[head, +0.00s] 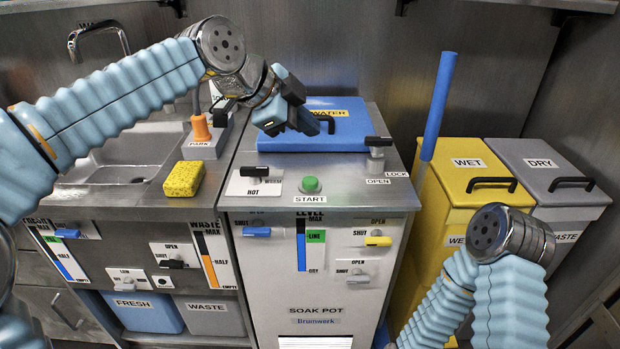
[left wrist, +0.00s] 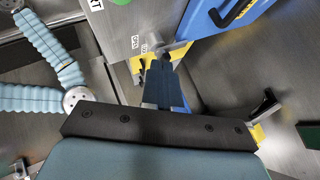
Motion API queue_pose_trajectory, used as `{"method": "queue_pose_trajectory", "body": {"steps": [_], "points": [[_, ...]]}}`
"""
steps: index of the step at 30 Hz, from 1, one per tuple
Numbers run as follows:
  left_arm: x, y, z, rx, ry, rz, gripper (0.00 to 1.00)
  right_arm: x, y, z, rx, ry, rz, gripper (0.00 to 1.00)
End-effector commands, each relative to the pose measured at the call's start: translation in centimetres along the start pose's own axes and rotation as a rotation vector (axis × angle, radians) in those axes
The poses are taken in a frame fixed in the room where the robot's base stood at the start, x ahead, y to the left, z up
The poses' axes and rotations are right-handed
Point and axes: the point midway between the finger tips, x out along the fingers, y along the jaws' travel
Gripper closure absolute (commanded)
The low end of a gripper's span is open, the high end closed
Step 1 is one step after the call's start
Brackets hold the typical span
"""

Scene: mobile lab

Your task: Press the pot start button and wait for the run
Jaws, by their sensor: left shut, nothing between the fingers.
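The green start button (head: 311,184) sits on the steel top of the soak pot (head: 322,312), behind its START label. Part of the green button (left wrist: 120,2) also shows at the top edge of the left wrist view. My left gripper (head: 306,122) is above the pot's blue lid (head: 344,133), behind the button and apart from it. Its fingers (left wrist: 163,85) are shut with nothing between them. The lid is down, partly hidden by my gripper. My right arm comes in at lower right; its gripper is out of view.
A hot lever (head: 255,173) stands left of the button and a lock lever (head: 377,146) right of it. A yellow sponge (head: 184,178) lies beside the sink (head: 118,160). Yellow (head: 455,184) and grey (head: 541,170) bins stand right, with a blue upright pole (head: 438,105).

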Motion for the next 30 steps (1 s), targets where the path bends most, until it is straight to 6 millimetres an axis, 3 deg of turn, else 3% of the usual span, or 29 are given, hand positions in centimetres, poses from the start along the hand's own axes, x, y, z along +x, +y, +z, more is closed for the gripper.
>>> {"method": "queue_pose_trajectory", "body": {"steps": [3, 15, 30], "points": [[0.9, 0.8, 0.8, -0.002, -0.001, 0.002, 1.0, 0.0, 0.0, 0.0, 0.0, 0.0, 0.0, 0.57], [5.0, 3.6, 3.7, -0.001, 0.0, -0.001, 1.0, 4.0, 1.8, -0.1, 0.006, 0.005, 0.005, 0.57], [5.6, 4.1, 4.1, 0.0, 0.0, 0.0, 1.0, 4.6, 2.2, -0.1, 0.009, 0.008, 0.007, 0.57]]}}
